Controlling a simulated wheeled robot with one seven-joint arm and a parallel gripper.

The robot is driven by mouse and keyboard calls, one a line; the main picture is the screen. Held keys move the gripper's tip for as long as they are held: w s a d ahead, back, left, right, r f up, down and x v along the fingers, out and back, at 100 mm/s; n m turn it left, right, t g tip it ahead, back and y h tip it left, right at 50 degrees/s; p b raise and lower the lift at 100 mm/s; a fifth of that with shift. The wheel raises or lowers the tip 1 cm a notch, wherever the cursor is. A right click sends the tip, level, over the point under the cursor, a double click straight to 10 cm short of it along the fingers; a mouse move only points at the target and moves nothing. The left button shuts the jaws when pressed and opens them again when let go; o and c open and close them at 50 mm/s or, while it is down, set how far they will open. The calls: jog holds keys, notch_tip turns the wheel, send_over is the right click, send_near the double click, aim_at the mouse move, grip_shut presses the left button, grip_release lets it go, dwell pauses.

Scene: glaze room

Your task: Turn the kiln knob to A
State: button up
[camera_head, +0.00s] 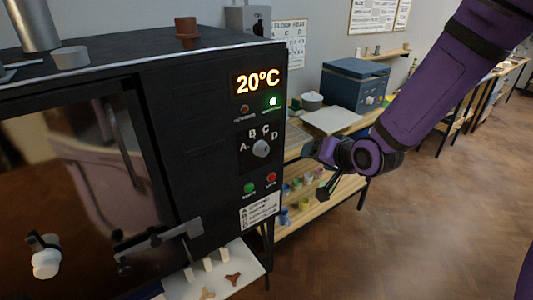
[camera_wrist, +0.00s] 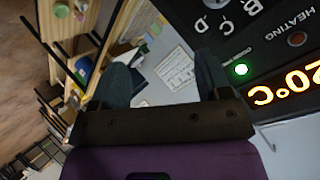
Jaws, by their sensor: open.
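The black kiln (camera_head: 215,160) stands at the left in the head view, its display (camera_head: 257,82) reading 20°C. Its grey knob (camera_head: 261,148) sits on the front panel below the display, with the letters A, B, C and D arced around it. I cannot tell which letter it points to. My gripper (camera_head: 322,172) is right of the panel, apart from the knob. In the wrist view my gripper (camera_wrist: 165,75) is open and empty. The panel letters (camera_wrist: 228,15) show upside down at the top right there; I cannot make out the knob in that view.
A green lamp (camera_head: 272,101) is lit under the display. A green button (camera_head: 249,187) and a red button (camera_head: 271,177) sit below the knob. A shelf with small pots (camera_head: 300,188) and a blue box (camera_head: 355,85) stand behind my gripper. Open floor (camera_head: 420,220) lies at right.

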aim_at(265, 151)
jog(key=a+f+m+t+y, duration=0.45)
jog(key=a+m, duration=0.25)
jog(key=m, duration=0.2)
jog(key=shift+t, duration=0.25)
jog(key=x, duration=1)
jog(key=shift+w+a, duration=0.2)
jog(key=shift+a, duration=0.1)
jog(key=c, duration=0.9)
